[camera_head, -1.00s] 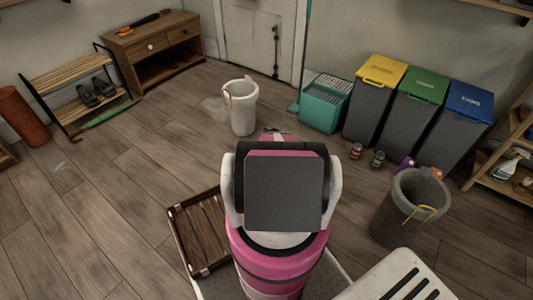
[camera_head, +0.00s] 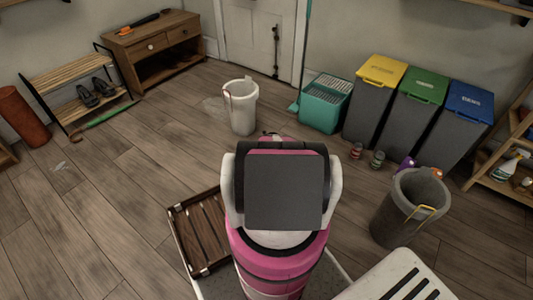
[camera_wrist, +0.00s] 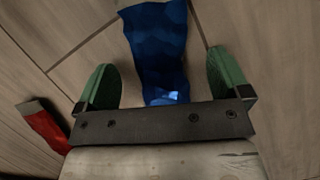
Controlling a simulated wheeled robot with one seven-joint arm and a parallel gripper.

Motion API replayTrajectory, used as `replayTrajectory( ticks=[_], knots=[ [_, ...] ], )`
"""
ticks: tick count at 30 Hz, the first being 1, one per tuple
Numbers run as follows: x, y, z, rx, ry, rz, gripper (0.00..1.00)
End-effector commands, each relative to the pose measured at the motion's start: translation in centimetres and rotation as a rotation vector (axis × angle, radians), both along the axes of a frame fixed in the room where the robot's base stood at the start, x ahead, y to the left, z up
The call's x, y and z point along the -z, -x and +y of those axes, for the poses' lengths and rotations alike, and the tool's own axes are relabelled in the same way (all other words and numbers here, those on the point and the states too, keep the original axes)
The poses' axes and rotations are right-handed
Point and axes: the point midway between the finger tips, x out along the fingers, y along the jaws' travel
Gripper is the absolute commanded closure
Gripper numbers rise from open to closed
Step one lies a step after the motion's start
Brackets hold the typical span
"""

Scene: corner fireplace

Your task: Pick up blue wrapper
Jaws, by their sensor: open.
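The blue wrapper (camera_wrist: 158,45) is a crumpled, shiny blue sheet in the wrist view. It lies on the wooden floor, at the top middle, and its lower end reaches between the fingers. My gripper (camera_wrist: 163,78) is open, with one green finger on each side of the wrapper. I see no finger pressing on it, and I cannot tell the exact height of the fingers above the floor. In the head view my own arm hides the wrapper and the gripper.
A red object (camera_wrist: 42,126) lies left of my gripper. The head view shows a white bin (camera_head: 241,106), a teal crate (camera_head: 323,108), lidded bins including a yellow-topped one (camera_head: 381,71), a grey bucket (camera_head: 408,208), two small cans (camera_head: 377,159) and a wooden tray (camera_head: 184,240). Left floor is mostly clear.

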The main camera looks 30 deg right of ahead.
Motion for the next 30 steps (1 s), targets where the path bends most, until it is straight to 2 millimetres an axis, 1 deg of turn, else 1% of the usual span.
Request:
replayTrajectory(
  ticks=[15,17,18,20,21,30],
  knots=[
    [0.32,0.0,-0.01,0.0,0.0,0.0,0.05],
    [0.32,0.0,-0.01,0.0,0.0,0.0,0.25],
    [0.32,0.0,-0.01,0.0,0.0,0.0,0.38],
    [0.34,0.0,-0.01,0.0,0.0,0.0,0.57],
    [0.33,-0.01,-0.01,0.0,0.0,0.0,0.6],
    [0.35,0.0,-0.01,0.0,0.0,0.0,0.61]
  ],
)
